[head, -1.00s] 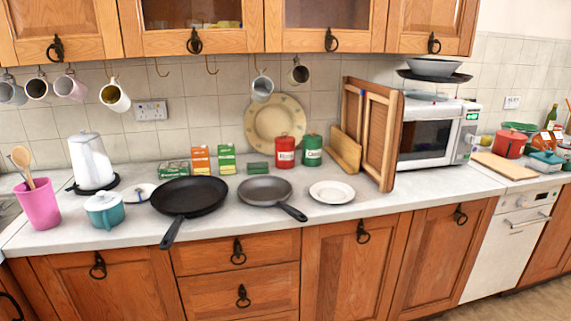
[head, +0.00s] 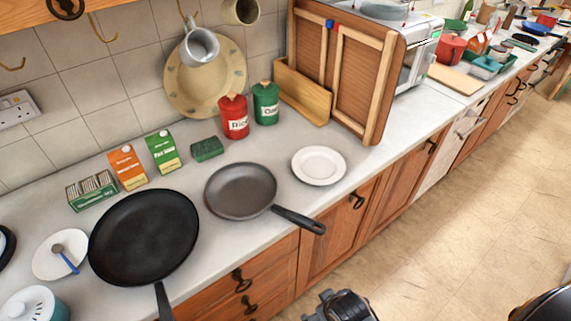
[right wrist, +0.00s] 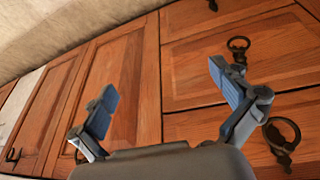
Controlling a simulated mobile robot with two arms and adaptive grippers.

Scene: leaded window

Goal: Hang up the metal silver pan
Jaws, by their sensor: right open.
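The silver-grey metal pan (head: 240,190) lies flat on the worktop, its dark handle pointing right and reaching over the front edge. My right gripper (right wrist: 165,98) is open and empty in the right wrist view, in front of the cupboard doors and drawers. The pan does not show in that view. A dark part of my arm (head: 340,306) shows at the bottom of the head view, below the pan's handle. My left gripper is not in view.
A larger black frying pan (head: 145,238) lies left of the grey pan. A white plate (head: 319,165) is to its right. Cartons, a green block (head: 207,149) and red (head: 233,117) and green canisters stand behind. A grey mug (head: 199,47) hangs above.

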